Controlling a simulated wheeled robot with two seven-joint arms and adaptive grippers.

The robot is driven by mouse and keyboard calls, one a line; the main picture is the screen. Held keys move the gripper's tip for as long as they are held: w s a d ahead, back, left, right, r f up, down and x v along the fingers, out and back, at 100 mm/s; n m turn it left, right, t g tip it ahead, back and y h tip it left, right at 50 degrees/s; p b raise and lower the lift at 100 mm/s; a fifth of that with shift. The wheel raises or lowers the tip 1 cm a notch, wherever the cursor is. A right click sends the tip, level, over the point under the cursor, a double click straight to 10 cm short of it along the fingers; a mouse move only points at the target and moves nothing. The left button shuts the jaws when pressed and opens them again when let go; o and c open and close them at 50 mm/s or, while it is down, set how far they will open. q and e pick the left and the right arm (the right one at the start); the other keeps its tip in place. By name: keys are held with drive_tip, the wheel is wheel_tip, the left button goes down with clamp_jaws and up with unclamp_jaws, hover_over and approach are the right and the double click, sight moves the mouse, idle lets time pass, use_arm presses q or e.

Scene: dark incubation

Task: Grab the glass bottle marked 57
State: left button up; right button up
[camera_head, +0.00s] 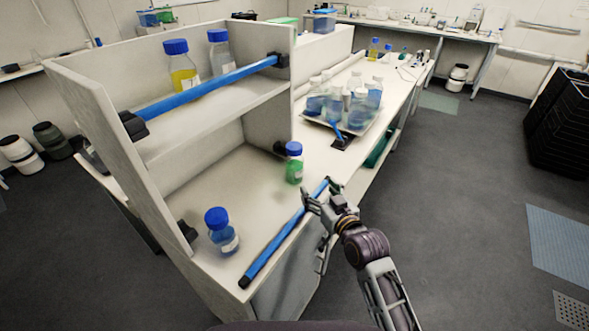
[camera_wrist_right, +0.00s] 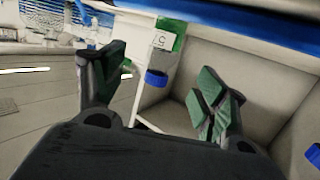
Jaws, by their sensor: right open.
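A bottle with green liquid and a blue cap (camera_head: 294,165) stands upright on the lower shelf near its right end. A bottle with a blue cap and bluish liquid (camera_head: 222,238) stands on the same shelf, further left. My left gripper is not in view.
A blue rail (camera_head: 285,233) runs along the lower shelf's front edge. The upper shelf holds a yellow-liquid bottle (camera_head: 182,76) and a clear bottle (camera_head: 219,58) behind another blue rail (camera_head: 205,88). A tray (camera_head: 345,127) with several bottles stands behind on the bench.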

drive_tip(key=t, duration=0.2)
approach(298, 155)
drive_tip(key=shift+s+d+y, duration=0.4)
drive_tip(key=shift+s+d, duration=0.05)
drive_tip(key=shift+s, duration=0.1)
drive_tip(key=shift+p+x, duration=0.55)
drive_tip(key=shift+x, duration=3.8)
drive_tip(key=shift+p+x, duration=0.45)
drive_tip(key=shift+x, duration=2.1)
drive_tip(key=shift+a+f, duration=0.1)
drive_tip(key=shift+f, duration=0.05)
clamp_jaws()
